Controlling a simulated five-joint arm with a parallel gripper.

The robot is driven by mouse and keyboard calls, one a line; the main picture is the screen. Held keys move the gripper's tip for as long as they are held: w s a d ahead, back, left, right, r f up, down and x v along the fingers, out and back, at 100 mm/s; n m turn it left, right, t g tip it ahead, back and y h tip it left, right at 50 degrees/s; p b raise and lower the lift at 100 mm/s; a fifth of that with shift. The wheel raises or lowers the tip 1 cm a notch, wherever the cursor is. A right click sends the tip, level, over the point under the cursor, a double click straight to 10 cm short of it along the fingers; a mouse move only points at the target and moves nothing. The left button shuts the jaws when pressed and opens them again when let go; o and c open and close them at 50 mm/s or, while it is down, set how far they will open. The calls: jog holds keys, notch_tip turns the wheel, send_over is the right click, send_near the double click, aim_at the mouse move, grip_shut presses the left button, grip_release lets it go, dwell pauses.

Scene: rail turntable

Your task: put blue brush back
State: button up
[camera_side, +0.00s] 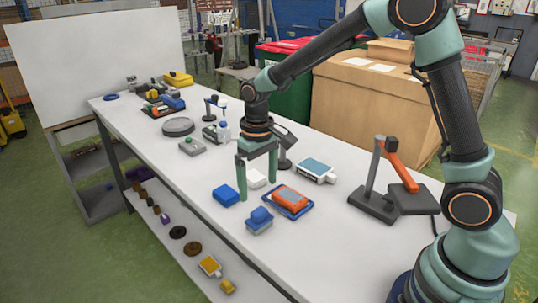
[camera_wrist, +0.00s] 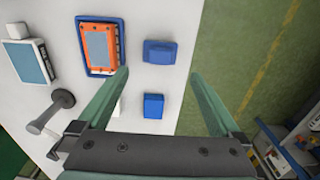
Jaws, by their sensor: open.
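A blue brush-like piece with a raised grip and a greyish lower part (camera_side: 259,220) lies near the table's front edge; it also shows in the wrist view (camera_wrist: 160,52). A plain blue block (camera_side: 224,195) lies to its left, and in the wrist view the block (camera_wrist: 153,106) is between my fingers' lines. I cannot tell for certain which one is the brush. My gripper (camera_side: 257,189) points down, open and empty, close over the table between the blue block and the orange device. In the wrist view my gripper (camera_wrist: 160,73) has its fingers wide apart.
An orange device (camera_side: 289,198) sits in a blue tray (camera_side: 300,212). A white block (camera_side: 256,179) is behind my fingers. A blue-topped white box (camera_side: 316,170) and a dark stand with an orange arm (camera_side: 399,165) are to the right. The table's front edge (camera_side: 237,249) is near.

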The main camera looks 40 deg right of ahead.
jog(key=s+d+r+t, duration=0.2)
jog(key=s+d+r, duration=0.1)
jog(key=s+r, duration=0.3)
jog(key=s+d+r+t, duration=0.2)
jog(key=s+r+t, duration=0.1)
jog(key=s+r, duration=0.4)
jog(key=shift+s+d+r+t, duration=0.2)
jog(key=shift+s+d+t, duration=0.1)
jog(key=shift+d, duration=0.1)
